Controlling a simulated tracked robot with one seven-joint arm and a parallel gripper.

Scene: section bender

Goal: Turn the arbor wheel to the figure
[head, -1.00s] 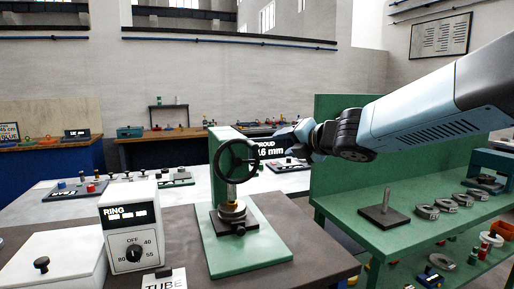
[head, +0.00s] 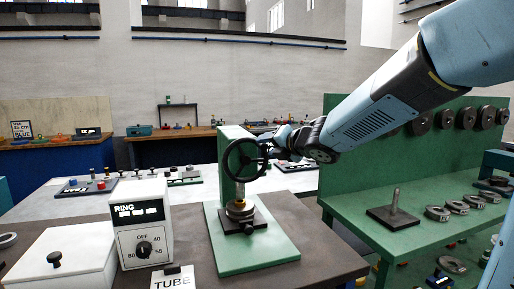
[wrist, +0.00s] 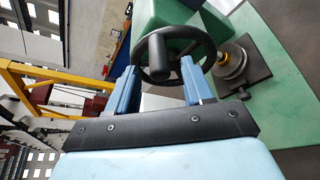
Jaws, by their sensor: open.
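The arbor wheel (head: 246,160) is a black handwheel on the side of a green press (head: 230,135). Below it, a spindle runs down to a stacked round fitting (head: 239,212) on a dark block and green base plate. My gripper (head: 280,144) is right beside the wheel, on its right. In the wrist view, my gripper (wrist: 160,68) is open, its two blue fingers at the wheel's near rim. The wheel (wrist: 178,45) spans the fingertips, and a dark knob or hub lies between them. I cannot tell whether they touch.
A RING heater box (head: 142,225) with a dial and a TUBE card (head: 172,279) stand left of the press. A white lidded box (head: 60,260) is at the front left. A green bench (head: 370,220) with a peg and several rings is on the right.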

